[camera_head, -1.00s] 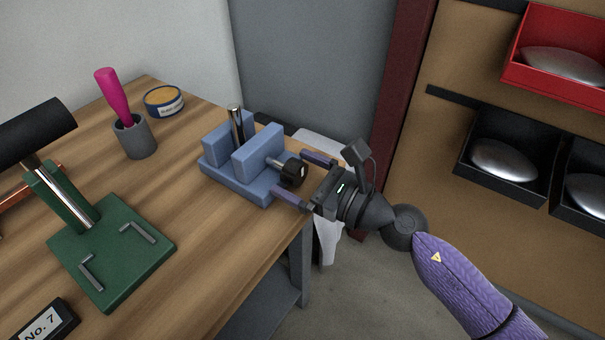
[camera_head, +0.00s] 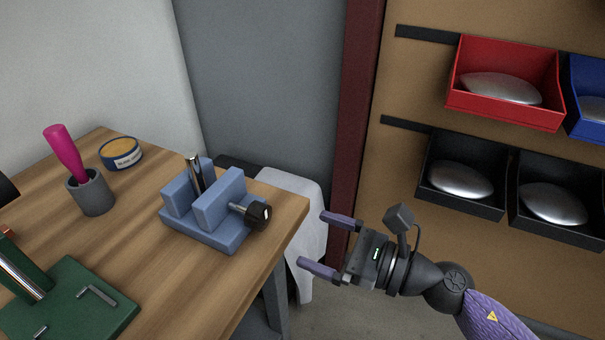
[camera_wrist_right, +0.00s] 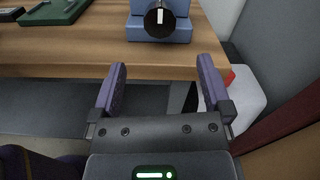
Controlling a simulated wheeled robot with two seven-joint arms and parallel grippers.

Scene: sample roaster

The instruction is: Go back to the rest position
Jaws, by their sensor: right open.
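My right gripper (camera_head: 330,243) is open and empty, off the right edge of the wooden table. Its two purple fingers point left toward a blue vise-like block (camera_head: 222,205) with a black knob (camera_head: 258,215), and stay apart from it. In the right wrist view the open fingers (camera_wrist_right: 162,85) sit short of the table edge, with the blue block (camera_wrist_right: 174,28) and its black knob (camera_wrist_right: 160,20) beyond them. My left gripper is not in view.
The wooden table (camera_head: 150,235) holds a grey cup (camera_head: 91,194) with a pink-handled tool (camera_head: 63,152), a round tin (camera_head: 121,154) and a green stand (camera_head: 75,305). A white bin (camera_head: 298,195) stands behind the table corner. Red (camera_head: 508,115) and black (camera_head: 465,204) wall bins hang right.

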